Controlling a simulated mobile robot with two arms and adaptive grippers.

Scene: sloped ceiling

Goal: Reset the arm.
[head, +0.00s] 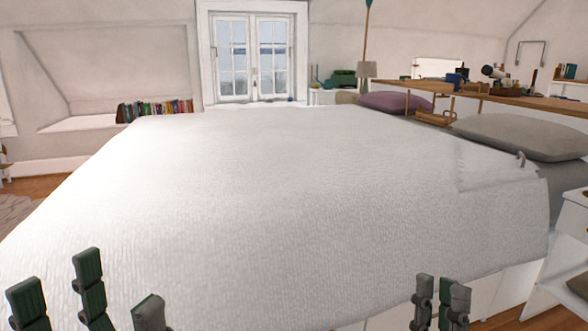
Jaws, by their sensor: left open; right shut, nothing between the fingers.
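My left gripper (88,290) is at the lower left of the head view, its dark green and grey fingers pointing up and spread apart. It is open and empty. My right gripper (440,300) is at the lower right of centre, its fingers close together. It is shut with nothing held. Both grippers show in front of the near side of a large white bed (270,190). The rest of both arms is below the picture's edge.
A grey pillow (525,136) and a purple pillow (396,102) lie along the bed's right side, by a wooden shelf (540,102) with small items. A white bedside unit (572,235) stands at the right edge. Books (155,109) stand at the back left.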

